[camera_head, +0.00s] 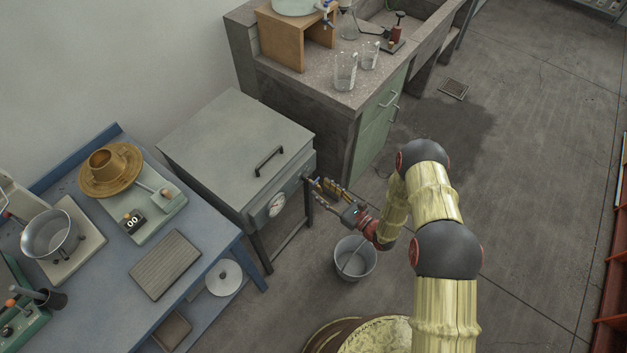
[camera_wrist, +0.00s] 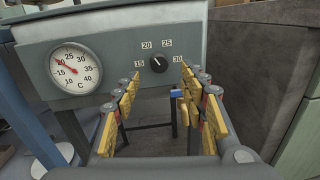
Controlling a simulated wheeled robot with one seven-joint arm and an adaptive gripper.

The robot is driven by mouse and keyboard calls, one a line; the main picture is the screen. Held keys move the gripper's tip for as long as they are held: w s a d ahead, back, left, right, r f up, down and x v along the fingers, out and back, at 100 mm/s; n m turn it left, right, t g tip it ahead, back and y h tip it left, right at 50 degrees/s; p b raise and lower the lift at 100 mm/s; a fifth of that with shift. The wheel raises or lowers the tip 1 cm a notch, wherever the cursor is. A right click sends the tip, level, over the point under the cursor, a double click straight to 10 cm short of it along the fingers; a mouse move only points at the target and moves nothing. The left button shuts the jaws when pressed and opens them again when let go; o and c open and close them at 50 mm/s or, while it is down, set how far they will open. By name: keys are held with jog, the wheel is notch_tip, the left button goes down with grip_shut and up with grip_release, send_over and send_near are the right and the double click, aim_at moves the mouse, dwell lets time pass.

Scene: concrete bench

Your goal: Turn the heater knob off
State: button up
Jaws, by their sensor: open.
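The heater is a grey box on legs (camera_head: 235,145) with a flat lid and a black handle. In the wrist view its front panel (camera_wrist: 110,35) carries a round black knob (camera_wrist: 159,64) with marks 15, 20, 25 and 30 around it. The knob's white pointer line is small and its exact setting is hard to read. A white dial gauge (camera_wrist: 75,68) sits left of the knob, its red needle near 20. My gripper (camera_wrist: 157,98) is open in front of the panel, its yellow-padded fingers below and either side of the knob, apart from it. It also shows in the head view (camera_head: 325,190).
A blue table (camera_head: 205,265) with instruments stands left of the heater. A concrete bench (camera_head: 300,80) with glassware stands behind it at right. A metal bucket (camera_head: 355,258) stands on the floor below my gripper. Open floor (camera_head: 530,180) lies to the right.

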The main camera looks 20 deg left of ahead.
aim_at(308, 178)
jog(key=shift+b+x, duration=0.45)
jog(key=shift+x, duration=2.7)
jog(key=shift+s, duration=0.1)
jog(key=shift+c, duration=1.1)
grip_shut()
